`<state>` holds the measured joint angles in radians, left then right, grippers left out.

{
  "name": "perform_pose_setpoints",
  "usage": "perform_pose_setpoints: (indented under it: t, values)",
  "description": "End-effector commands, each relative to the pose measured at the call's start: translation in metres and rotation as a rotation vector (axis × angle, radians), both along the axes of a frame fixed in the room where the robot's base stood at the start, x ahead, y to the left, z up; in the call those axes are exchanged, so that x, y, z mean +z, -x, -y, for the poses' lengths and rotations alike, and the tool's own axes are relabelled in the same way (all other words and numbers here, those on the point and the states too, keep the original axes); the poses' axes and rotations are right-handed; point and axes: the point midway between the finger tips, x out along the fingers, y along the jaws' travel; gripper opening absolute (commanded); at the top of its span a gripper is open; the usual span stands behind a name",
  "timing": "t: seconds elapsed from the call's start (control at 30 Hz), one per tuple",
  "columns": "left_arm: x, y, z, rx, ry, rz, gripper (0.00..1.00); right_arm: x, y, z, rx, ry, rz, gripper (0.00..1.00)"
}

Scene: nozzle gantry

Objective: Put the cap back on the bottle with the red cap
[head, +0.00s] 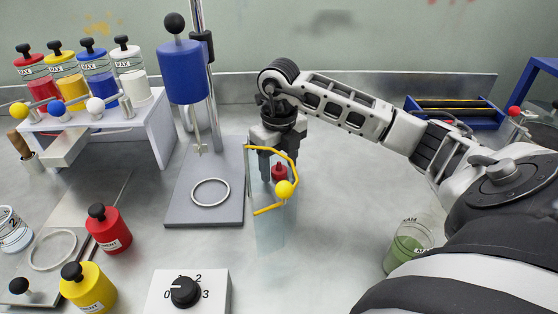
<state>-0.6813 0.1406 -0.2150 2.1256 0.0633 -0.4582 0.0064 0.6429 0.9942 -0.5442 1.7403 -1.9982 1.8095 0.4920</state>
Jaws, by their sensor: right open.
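A small dark red cap-like piece (279,173) is near the middle of the head view, directly below my right gripper (277,166). The right gripper points down and is open, with one finger on each side of the red piece. I cannot tell whether the fingers touch it. A clear panel (268,232) with a yellow edge and a yellow ball stands in front and partly covers the fingers. What is under the red piece, including any bottle body, is not clear. My left gripper is not in view.
A grey stand (230,215) with a blue tank (185,72) and a ring is left of the gripper. Red (109,232) and yellow (88,290) containers, a dial box (205,300) and a rack of jars (150,125) are further left. A green-filled beaker (405,250) is at right.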

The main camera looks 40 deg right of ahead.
Motion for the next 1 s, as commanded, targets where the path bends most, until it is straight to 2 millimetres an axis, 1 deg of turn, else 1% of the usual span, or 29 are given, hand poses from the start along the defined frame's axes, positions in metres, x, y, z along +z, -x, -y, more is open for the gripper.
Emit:
perform_pose_setpoints:
  t: [0.07, 0.1, 0.17, 0.2, 0.23, 0.27, 0.57, 0.73, 0.87, 0.97, 1.0]
  values:
    - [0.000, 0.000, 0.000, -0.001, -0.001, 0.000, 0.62, 0.000, 0.000, 0.000, 0.000, 0.000, 0.000, 0.58]
    - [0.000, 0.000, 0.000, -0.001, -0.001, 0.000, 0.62, 0.000, 0.000, 0.000, 0.000, 0.000, 0.000, 0.52]
    - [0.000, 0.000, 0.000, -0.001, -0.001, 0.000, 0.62, 0.000, 0.000, 0.000, 0.000, 0.000, 0.000, 0.35]
    - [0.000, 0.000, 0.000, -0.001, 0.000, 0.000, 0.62, 0.000, 0.000, 0.000, 0.000, 0.000, 0.000, 0.24]
    - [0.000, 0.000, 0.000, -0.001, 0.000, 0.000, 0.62, 0.000, 0.000, 0.000, 0.000, 0.000, 0.000, 0.16]
    - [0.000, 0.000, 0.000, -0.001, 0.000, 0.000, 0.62, 0.000, 0.000, 0.000, 0.000, 0.000, 0.000, 0.10]
    - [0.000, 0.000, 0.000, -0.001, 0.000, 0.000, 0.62, 0.001, 0.000, 0.000, -0.001, 0.000, 0.000, 0.10]
    - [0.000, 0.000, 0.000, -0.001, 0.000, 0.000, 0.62, 0.005, 0.000, 0.000, -0.001, 0.000, 0.002, 0.10]
    - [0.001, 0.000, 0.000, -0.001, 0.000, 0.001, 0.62, 0.018, -0.001, 0.000, -0.001, 0.001, 0.004, 0.10]
    - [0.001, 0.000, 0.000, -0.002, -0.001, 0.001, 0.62, 0.034, -0.001, 0.000, -0.001, 0.001, 0.005, 0.10]
    - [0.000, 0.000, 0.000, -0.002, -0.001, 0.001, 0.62, 0.039, 0.005, 0.003, -0.002, 0.003, 0.003, 0.10]
